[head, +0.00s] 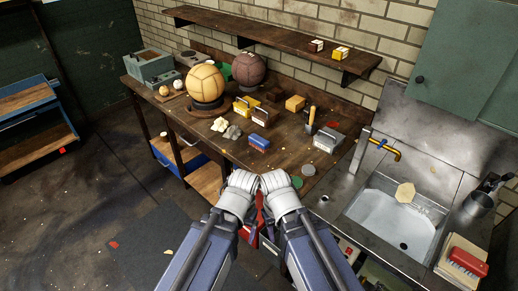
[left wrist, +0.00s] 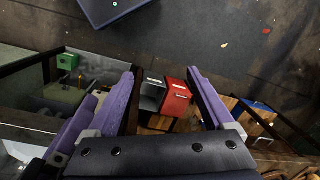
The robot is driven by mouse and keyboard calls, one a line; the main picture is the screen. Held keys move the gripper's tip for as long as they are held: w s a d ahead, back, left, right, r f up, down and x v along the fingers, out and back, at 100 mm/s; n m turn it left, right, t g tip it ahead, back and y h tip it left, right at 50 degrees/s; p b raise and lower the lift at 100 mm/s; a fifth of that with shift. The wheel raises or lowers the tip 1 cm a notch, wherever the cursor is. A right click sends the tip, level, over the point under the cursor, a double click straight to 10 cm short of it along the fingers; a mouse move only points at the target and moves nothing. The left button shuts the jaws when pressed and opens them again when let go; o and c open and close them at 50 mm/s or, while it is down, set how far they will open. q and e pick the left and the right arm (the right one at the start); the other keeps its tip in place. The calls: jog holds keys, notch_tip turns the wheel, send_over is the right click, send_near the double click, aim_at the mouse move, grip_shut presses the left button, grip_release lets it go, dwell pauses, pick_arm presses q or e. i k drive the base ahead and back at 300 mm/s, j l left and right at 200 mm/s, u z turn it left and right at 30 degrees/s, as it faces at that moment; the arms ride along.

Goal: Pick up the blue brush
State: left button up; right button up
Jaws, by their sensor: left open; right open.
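The blue brush (head: 259,142) lies on the wooden workbench, near its front edge, with a blue body and a pale strip along it. My two arms reach in from the bottom of the head view and their pale wrists sit side by side in front of the bench, short of the brush. In the left wrist view, my left gripper (left wrist: 161,74) is open and empty, its purple fingers apart, above a red box and a grey box low down. The brush is not clearly in that view. My right gripper's fingers are hidden behind my arm in the head view.
On the workbench (head: 240,154) are a tan ball (head: 206,82), a brown ball (head: 249,68), pale lumps (head: 226,127) left of the brush, a grey metal box (head: 327,139) and a wooden-handled tool (head: 311,119). A sink (head: 395,218) is at right. A red box (left wrist: 176,98) is below.

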aim_at(261, 144)
jog(key=z, duration=0.55)
jog(key=i+j+z, duration=0.2)
jog(key=j+z, duration=0.25)
jog(key=i+j+z, duration=0.2)
jog(key=j, duration=0.25)
jog(key=i+j, duration=0.1)
jog(key=j, duration=0.35)
jog(key=i+j+z, duration=0.1)
jog(key=j, duration=0.3)
jog(key=i+j, duration=0.1)
jog(key=j, duration=0.35)
jog(key=z, duration=0.05)
